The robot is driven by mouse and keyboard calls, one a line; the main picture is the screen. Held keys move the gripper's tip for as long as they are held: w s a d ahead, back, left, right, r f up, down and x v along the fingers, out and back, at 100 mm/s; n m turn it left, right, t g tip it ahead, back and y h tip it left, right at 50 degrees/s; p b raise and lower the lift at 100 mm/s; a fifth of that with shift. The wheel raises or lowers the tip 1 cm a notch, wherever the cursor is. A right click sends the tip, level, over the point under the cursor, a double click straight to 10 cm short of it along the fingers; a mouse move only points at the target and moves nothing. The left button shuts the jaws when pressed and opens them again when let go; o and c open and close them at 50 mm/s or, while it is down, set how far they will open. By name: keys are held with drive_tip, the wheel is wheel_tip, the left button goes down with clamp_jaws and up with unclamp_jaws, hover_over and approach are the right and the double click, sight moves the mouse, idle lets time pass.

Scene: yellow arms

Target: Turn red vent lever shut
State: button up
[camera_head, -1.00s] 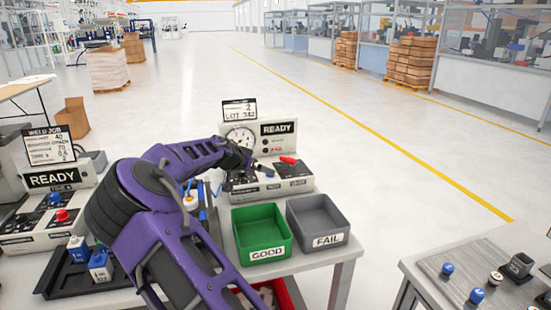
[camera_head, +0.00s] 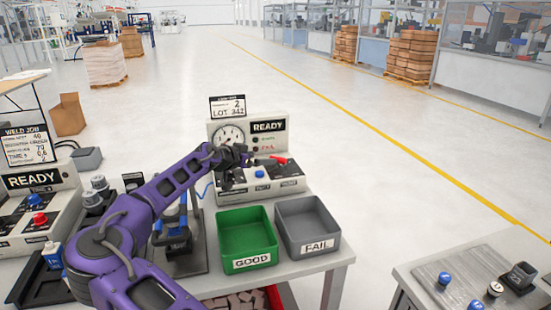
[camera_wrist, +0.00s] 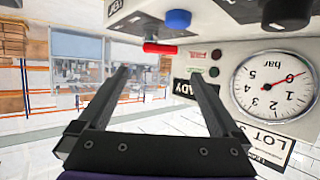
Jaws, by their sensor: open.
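The red vent lever (camera_head: 278,160) is a short bar on the right of the READY tester (camera_head: 266,127). In the wrist view, which is upside down, the lever (camera_wrist: 160,48) lies lengthwise across the picture, just beyond the fingertips and roughly centred between them. My gripper (camera_head: 246,159) is at the tester's front, left of the lever. In the wrist view its two fingers (camera_wrist: 156,72) are spread wide with nothing between them. No contact with the lever shows. The dial gauge (camera_wrist: 272,86) has a red needle.
A blue knob (camera_wrist: 178,20) sits close to the lever on the tester. The LOT sign (camera_head: 228,107) stands on top. A green GOOD bin (camera_head: 247,262) and a grey FAIL bin (camera_head: 317,246) stand in front. A weld unit (camera_head: 38,207) is at left.

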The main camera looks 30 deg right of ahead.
sight(278, 157)
drive_tip(key=x, duration=1)
drive_tip(key=shift+f, duration=0.1)
drive_tip(key=c, duration=1.2)
drive_tip(key=shift+o, duration=0.2)
drive_tip(key=shift+s+d, duration=0.1)
drive_tip(key=shift+n+t+y+b, duration=0.4)
drive_tip(key=shift+n+t+b, duration=0.05)
drive_tip(key=shift+n+t, duration=0.25)
drive_tip(key=o, duration=1.2)
drive_tip(key=shift+c, duration=0.2)
